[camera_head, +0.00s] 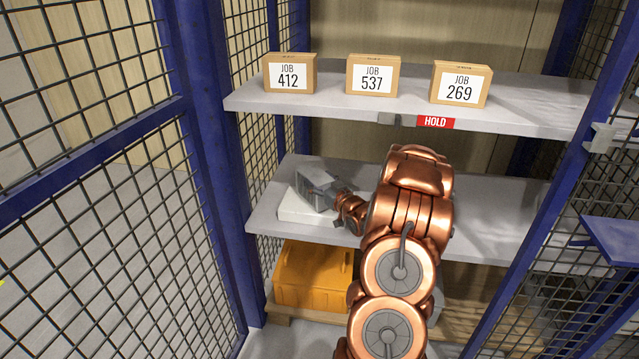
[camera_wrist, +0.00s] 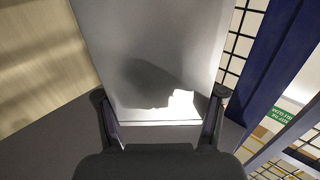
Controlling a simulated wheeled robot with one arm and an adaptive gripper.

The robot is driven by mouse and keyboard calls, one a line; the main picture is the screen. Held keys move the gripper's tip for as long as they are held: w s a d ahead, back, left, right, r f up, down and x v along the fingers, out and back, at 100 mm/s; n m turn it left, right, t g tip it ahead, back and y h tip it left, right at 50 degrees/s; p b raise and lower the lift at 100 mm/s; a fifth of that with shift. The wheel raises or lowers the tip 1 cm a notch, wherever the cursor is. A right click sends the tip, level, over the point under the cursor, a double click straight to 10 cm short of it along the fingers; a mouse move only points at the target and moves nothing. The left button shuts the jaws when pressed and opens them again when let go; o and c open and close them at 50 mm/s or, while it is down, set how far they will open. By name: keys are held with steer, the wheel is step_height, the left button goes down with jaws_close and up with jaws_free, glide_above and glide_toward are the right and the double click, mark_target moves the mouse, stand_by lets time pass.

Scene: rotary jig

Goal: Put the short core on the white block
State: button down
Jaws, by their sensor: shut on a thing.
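A grey box-shaped piece, which I take to be the short core (camera_head: 313,181), is at the left of the middle shelf. It also fills the upper middle of the wrist view (camera_wrist: 150,50). The white block (camera_head: 301,210) lies flat on the shelf directly below it, partly covered by the core and my gripper. My gripper (camera_head: 328,187) is shut on the core, with one finger on each side of it in the wrist view (camera_wrist: 162,108). The core looks slightly tilted in the head view. I cannot tell whether it touches the white block.
The middle shelf (camera_head: 480,197) is clear to the right of my arm. The upper shelf (camera_head: 340,110) holds three boxes marked JOB and a red HOLD label (camera_head: 435,123). An orange bin (camera_head: 312,275) stands below. A blue post (camera_head: 205,150) and mesh close the left side.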

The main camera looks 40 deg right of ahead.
steer(key=shift+f, duration=0.15)
steer(key=shift+f, duration=0.1)
steer(key=shift+c, duration=0.6)
jaws_free()
steer(key=shift+f, duration=0.1)
steer(key=s+a, duration=0.2)
steer(key=s, duration=1)
steer(key=shift+w+a, duration=0.1)
